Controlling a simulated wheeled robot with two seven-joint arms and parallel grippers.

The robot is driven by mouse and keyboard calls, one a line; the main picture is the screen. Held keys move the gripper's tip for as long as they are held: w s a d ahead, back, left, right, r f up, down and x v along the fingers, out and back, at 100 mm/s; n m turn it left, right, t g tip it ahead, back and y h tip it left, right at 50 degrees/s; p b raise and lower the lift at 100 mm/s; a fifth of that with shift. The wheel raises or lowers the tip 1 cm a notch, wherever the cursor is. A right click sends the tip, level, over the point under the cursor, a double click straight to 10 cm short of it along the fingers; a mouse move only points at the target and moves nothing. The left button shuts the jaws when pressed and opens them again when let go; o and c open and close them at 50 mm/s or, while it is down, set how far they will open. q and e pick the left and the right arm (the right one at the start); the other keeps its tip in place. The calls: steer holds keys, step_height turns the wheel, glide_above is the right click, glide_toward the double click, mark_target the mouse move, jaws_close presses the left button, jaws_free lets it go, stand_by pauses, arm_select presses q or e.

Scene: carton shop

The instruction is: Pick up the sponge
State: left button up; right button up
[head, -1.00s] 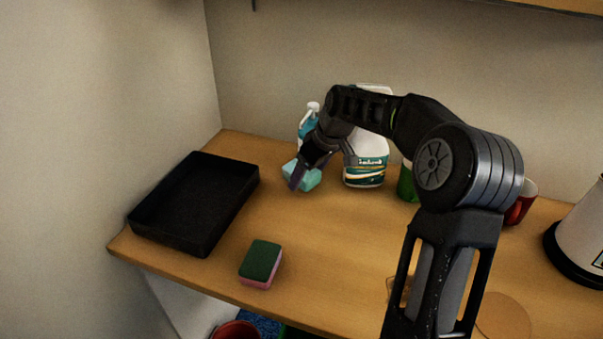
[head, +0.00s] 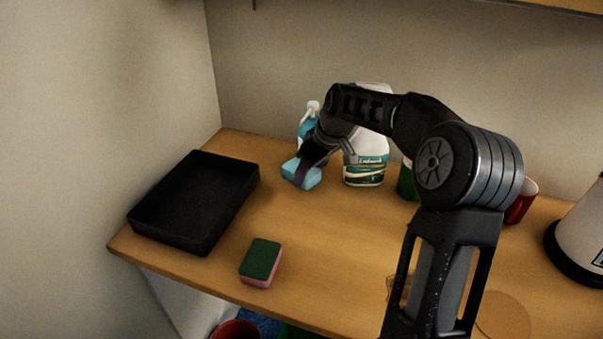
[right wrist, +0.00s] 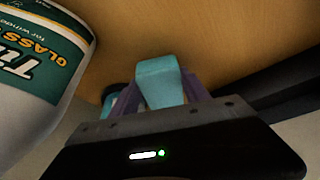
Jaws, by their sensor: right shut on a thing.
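A sponge (head: 261,262) with a dark green top and pink body lies near the front edge of the table, apart from my gripper. My right gripper (head: 302,174) is at the back of the table, pointing down. It is shut on a light blue block (head: 312,180), which also shows between the purple fingers in the right wrist view (right wrist: 159,84). I cannot tell whether the block is clear of the table. My left gripper is not in view.
A black tray (head: 150,222) is at the left. A blue spray bottle (head: 308,117) and white cleaner bottle (head: 365,172) stand by my right gripper. A green container (head: 407,184), red cup (head: 522,203) and white container (head: 585,235) are further right. Table between tray and sponge is clear.

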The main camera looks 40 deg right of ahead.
steer(key=c, duration=0.6)
steer(key=shift+s+a+r+b, duration=0.1)
steer(key=shift+a+r+b, duration=0.05)
steer(key=shift+r+b, duration=0.2)
step_height(320, 180, up, 6)
steer(key=shift+f, duration=0.1)
steer(key=s+a+b, duration=0.1)
steer(key=s+a, duration=0.2)
steer(key=a, duration=0.2)
steer(key=s+a+b, duration=0.2)
steer(key=s+a, duration=0.2)
steer(key=a, duration=0.1)
steer(key=s+a+b, duration=0.1)
steer(key=s+a, duration=0.3)
steer(key=a, duration=0.2)
steer(key=shift+s+a+r, duration=0.1)
steer(key=shift+s+r, duration=0.05)
steer(key=shift+r, duration=0.1)
